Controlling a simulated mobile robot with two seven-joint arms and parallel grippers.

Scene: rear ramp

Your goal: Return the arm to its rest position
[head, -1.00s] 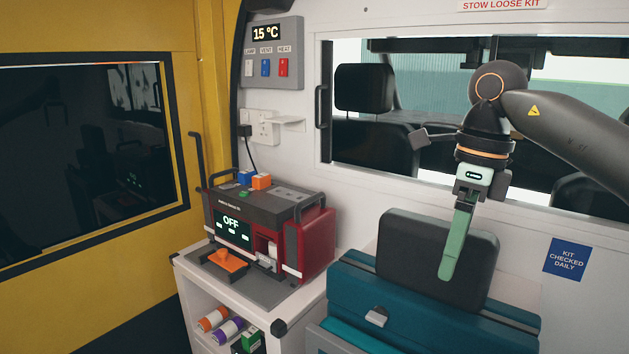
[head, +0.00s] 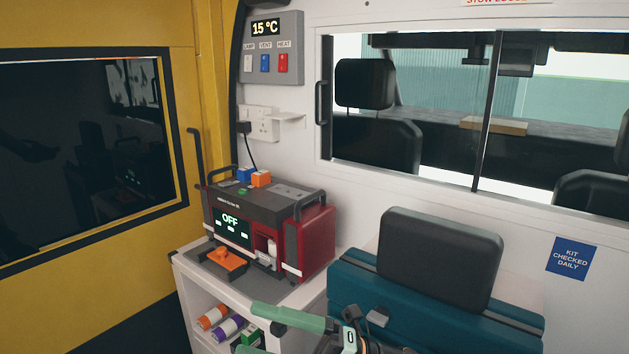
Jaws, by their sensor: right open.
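My right gripper (head: 250,329) is low at the bottom edge of the head view, in front of the cabinet and the teal seat. Its pale green fingers point left and stand apart, with nothing seen between them. The lower finger is mostly cut off by the frame edge, and most of the arm is out of view. My left gripper is not in view.
A red and grey monitor (head: 318,240) reading OFF stands on the white cabinet (head: 190,290), with an orange piece (head: 228,262) before it. Rolls lie on the shelf below. The teal seat (head: 360,285) stands right.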

